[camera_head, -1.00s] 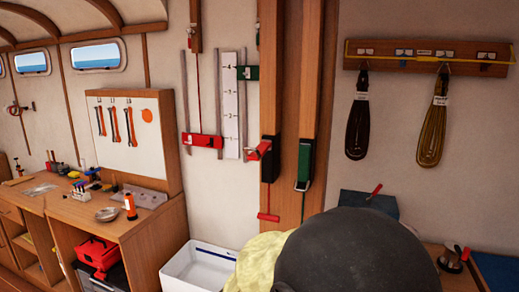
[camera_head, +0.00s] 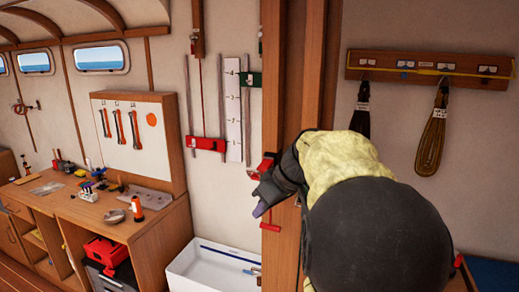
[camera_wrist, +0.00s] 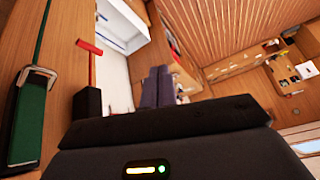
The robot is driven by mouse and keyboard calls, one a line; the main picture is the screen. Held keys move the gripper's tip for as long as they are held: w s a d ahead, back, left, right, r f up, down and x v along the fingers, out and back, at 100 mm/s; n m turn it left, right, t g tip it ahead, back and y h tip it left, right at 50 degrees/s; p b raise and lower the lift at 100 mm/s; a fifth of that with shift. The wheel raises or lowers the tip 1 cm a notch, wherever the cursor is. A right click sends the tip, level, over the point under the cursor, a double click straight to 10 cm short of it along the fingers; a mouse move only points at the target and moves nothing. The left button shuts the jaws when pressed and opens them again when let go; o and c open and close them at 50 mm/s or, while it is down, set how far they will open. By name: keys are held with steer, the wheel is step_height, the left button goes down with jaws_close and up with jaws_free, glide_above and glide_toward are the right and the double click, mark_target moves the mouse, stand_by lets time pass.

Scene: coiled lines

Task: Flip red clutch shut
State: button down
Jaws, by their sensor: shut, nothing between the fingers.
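The red clutch (camera_head: 263,163) is on the wooden post in the head view. The fingers also show in the wrist view (camera_wrist: 157,86). I cannot tell whether my gripper touches the clutch.
A green clutch (camera_wrist: 28,125) is on the neighbouring post, hidden by my arm in the head view. A white bin (camera_head: 205,270) stands below. Red and green sliders (camera_head: 206,144) flank a numbered scale on the wall. Coiled lines (camera_head: 432,140) hang at right.

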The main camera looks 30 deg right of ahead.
steer(key=s+d+r+n+t+p, duration=0.1)
steer(key=d+r+n, duration=0.1)
steer(key=r, duration=0.7)
steer(key=d+r+n+t+y+p, duration=0.1)
steer(key=d+r+n+t+p, duration=0.1)
steer(key=r, duration=0.8)
steer(key=shift+s+d+r+n+y+p, duration=0.3)
steer(key=shift+s+d+n, duration=0.1)
steer(key=shift+d+n, duration=0.4)
steer(key=shift+w+f, duration=0.1)
steer(key=shift+f, duration=0.05)
steer(key=s+d+f+p+x, duration=0.1)
steer(key=p+x, duration=0.4)
steer(key=x, duration=0.7)
steer(key=shift+f+p, duration=0.35)
steer(key=shift+f, duration=0.4)
steer(key=shift+w+d+f+b, duration=0.15)
steer(key=shift+f+b, duration=0.05)
steer(key=shift+b, duration=0.3)
